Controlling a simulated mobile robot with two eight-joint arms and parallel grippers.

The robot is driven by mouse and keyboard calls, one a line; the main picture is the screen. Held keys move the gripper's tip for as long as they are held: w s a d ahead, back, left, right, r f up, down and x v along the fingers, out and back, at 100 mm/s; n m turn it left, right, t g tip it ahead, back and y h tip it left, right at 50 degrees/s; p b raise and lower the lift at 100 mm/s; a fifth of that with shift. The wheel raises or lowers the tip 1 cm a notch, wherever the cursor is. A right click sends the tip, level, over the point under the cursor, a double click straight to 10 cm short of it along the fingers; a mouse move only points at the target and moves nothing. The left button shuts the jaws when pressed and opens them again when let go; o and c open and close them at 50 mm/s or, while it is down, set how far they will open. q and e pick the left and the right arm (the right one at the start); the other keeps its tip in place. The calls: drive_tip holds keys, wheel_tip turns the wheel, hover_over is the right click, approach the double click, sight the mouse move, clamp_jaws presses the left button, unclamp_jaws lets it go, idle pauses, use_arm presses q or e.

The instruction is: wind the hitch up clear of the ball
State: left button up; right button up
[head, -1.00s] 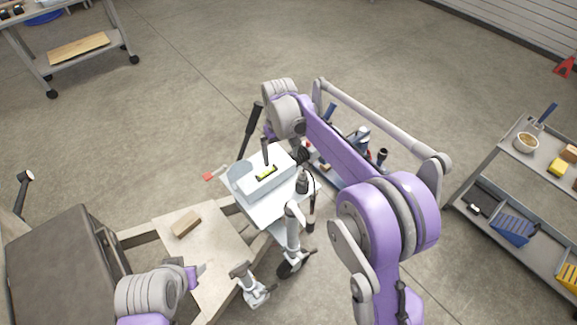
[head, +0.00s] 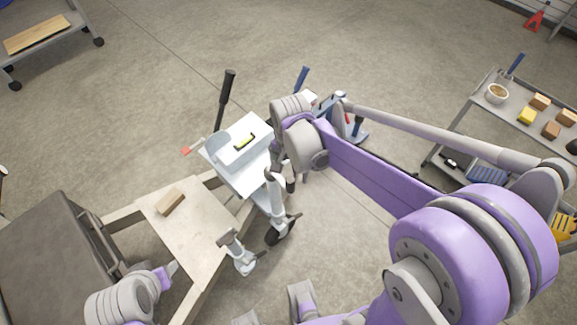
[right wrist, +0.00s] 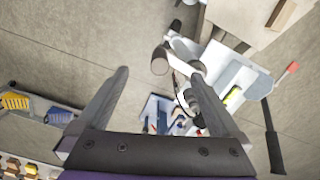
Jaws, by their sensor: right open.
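The pale hitch plate (head: 222,168), with a yellow-green spirit level (head: 245,141) on it, sits at the front of the trailer frame. Beside it stands a white jockey-wheel post (head: 276,200) with a dark wheel (head: 279,233) low down. My right gripper (right wrist: 160,74) is open and empty. In the right wrist view a grey cylindrical end (right wrist: 160,62) of the post assembly shows between its fingers, apparently untouched. The ball is not discernible. My left gripper (head: 170,271) is at lower left by the board; its jaws are unclear.
A wooden block (head: 171,202) lies on the trailer's board (head: 190,235). A black lever (head: 226,88) rises behind the plate. A blue-based tool (head: 352,130) stands on the floor behind my right wrist. A shelf cart (head: 470,125) is at right. Open floor lies beyond.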

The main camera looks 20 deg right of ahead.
sight(290, 179)
wheel_tip(290, 179, down, 8)
drive_tip(key=b, duration=0.5)
drive_tip(key=shift+d+r, duration=0.1)
drive_tip(key=shift+r, duration=0.4)
drive_tip(key=shift+c, duration=1.1)
drive_tip(key=shift+p, duration=0.3)
drive_tip(key=shift+c, duration=1.4)
clamp_jaws()
